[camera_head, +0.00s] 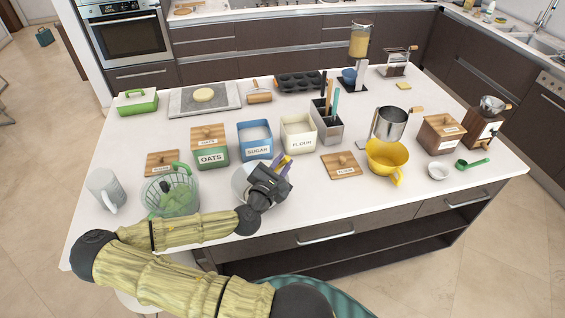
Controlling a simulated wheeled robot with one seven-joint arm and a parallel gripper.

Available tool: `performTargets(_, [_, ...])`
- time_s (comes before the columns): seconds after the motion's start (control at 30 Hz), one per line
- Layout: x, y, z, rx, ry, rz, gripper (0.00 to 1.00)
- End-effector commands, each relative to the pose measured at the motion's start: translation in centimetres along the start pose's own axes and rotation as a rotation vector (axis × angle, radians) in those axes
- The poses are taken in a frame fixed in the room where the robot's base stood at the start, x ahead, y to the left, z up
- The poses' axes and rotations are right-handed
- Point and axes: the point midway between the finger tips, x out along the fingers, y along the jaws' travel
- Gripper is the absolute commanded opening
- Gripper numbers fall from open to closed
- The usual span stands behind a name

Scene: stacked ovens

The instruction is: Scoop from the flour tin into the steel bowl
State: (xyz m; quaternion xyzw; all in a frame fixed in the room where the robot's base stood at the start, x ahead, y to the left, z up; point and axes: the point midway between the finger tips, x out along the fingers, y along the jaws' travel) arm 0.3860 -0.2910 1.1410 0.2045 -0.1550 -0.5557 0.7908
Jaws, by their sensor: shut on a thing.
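The cream flour tin (299,136) stands without its lid in the middle of the island, its label facing me. Its wooden lid (342,166) lies on the counter to the right. A pale, steel-looking bowl (240,184) stands nearer to me, left of and in front of the tin, partly hidden by my gripper.
The blue sugar tin (256,142) and green oats tin (209,150) stand left of the flour tin. A utensil holder (327,127) is close behind its right side. A green colander (171,192), yellow jug (387,160) and green scoop (472,163) stand or lie around.

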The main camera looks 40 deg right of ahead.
Motion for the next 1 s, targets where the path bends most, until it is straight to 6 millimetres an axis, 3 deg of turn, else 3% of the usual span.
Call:
performTargets(0.17, [0.0,-0.8,-1.4,0.0,0.0,0.001,0.0])
performTargets(0.57, [0.6,2.5,-0.2,-0.227,0.047,-0.022,0.0])
performTargets(0.87, [1.2,6.0,0.1,-0.515,0.108,-0.047,0.0])
performTargets(1.0, [1.6,6.9,-1.8,-0.65,0.136,-0.06,0.0])
